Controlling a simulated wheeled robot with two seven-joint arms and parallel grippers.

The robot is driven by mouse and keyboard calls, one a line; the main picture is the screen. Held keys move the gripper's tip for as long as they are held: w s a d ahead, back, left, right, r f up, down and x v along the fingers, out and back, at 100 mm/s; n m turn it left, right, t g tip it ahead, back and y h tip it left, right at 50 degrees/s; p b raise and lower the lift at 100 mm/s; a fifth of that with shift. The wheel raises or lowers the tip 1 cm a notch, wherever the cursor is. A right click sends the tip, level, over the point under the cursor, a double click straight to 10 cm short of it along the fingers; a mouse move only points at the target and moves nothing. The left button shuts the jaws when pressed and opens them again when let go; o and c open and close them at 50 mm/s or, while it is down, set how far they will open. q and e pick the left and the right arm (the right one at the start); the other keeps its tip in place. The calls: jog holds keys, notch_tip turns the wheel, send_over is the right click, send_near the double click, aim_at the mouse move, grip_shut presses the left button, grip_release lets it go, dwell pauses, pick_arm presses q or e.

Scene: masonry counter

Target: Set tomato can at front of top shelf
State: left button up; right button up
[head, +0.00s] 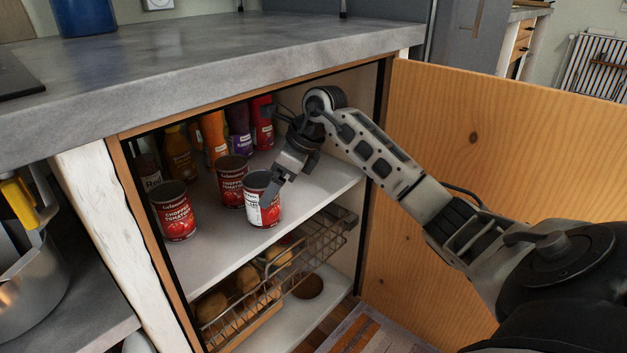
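Three red tomato cans stand upright on the top shelf (311,207) of the open cabinet. One can (174,214) is at the left front, one can (231,180) is further back in the middle, and one can (264,214) is near the front edge, right of the others. My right gripper (268,193) reaches down to this front can, with a finger across its upper right side. The other finger is not clearly visible, so I cannot tell whether the gripper grips the can. My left gripper is not in view.
Several bottles, one purple (239,130) and one red (262,124), stand at the back of the shelf. A wire basket (285,268) with round food is below. The wooden door (470,150) stands open at the right. The grey countertop (200,65) overhangs the opening.

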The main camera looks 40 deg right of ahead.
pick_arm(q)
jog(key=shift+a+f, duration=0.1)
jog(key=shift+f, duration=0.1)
pick_arm(e)
jog(key=s+d, duration=0.5)
jog(key=s, duration=0.2)
jog(key=shift+s, duration=0.25)
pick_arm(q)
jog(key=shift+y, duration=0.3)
